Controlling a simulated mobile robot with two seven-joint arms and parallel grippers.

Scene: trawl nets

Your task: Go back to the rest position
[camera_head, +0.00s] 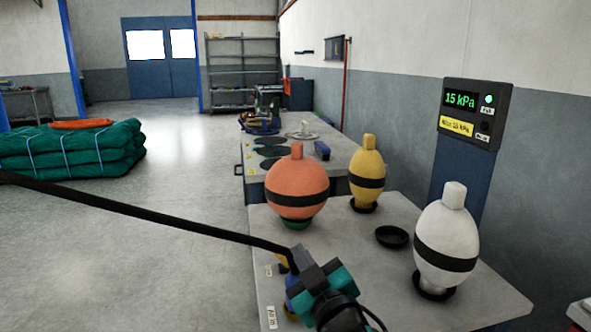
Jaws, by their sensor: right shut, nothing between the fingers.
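My right gripper (302,262) is at the near edge of the light grey table (345,217), lower centre of the head view. It is black and teal and shut, with nothing seen between its fingers. A long thin black rod or hose (150,212) runs from the left edge to the gripper; I cannot tell whether they touch. The gripper partly hides a small blue and yellow part at the table edge. My left gripper is not in view.
An orange buoy (297,188), yellow buoy (367,168) and white buoy (446,240) stand upright on the table. A black ring (391,237) is empty. A gauge panel (471,113) reads 15 kPa. Green nets (75,150) lie left; the floor between is clear.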

